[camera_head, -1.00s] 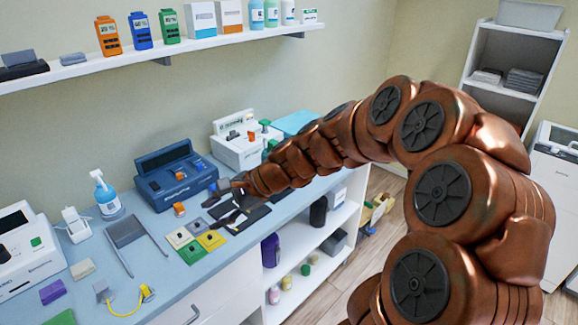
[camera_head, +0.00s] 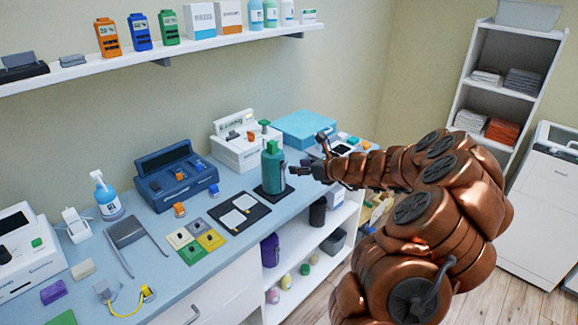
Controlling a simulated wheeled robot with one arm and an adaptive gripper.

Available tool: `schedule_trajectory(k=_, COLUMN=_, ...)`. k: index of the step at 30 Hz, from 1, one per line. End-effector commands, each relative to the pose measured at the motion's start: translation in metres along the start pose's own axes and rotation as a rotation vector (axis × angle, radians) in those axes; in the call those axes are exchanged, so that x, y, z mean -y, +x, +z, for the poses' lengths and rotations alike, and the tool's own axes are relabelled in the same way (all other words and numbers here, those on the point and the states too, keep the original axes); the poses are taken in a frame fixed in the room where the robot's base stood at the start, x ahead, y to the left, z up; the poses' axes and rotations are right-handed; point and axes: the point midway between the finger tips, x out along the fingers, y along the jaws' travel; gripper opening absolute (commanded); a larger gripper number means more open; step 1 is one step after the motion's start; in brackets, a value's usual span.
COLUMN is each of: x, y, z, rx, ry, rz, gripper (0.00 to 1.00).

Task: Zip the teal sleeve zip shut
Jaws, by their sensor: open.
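A teal upright sleeve or bottle shape (camera_head: 271,168) with a green top stands on a dark square base (camera_head: 266,193) at the back right of the bench. A thin greyish strip runs along its right side, too small to tell whether it is the zip or how far it is closed. My gripper (camera_head: 308,155) is open, just to the right of the teal sleeve, with its fingers spread. It looks empty. I cannot tell whether the lower finger touches the sleeve.
A white device (camera_head: 240,150) and a light-blue box (camera_head: 308,128) stand behind. A black mat with two white cards (camera_head: 239,213), colored squares (camera_head: 195,242) and a blue device (camera_head: 176,182) lie to the left. Open shelves (camera_head: 300,235) are below the bench.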

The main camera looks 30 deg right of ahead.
Motion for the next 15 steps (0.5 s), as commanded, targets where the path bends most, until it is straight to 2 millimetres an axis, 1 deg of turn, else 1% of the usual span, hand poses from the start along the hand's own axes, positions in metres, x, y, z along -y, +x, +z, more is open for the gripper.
schedule_trajectory(k=1, x=-0.002, y=0.007, z=0.001, rx=-0.001, ry=0.0, rz=0.003, gripper=0.42)
schedule_trajectory(k=6, x=-0.001, y=0.028, z=0.0, rx=-0.003, ry=-0.002, rz=0.002, gripper=0.42)
schedule_trajectory(k=10, x=-0.001, y=0.041, z=0.001, rx=-0.002, ry=-0.004, rz=0.003, gripper=0.42)
schedule_trajectory(k=15, x=-0.001, y=0.052, z=0.001, rx=-0.001, ry=-0.003, rz=0.003, gripper=0.42)
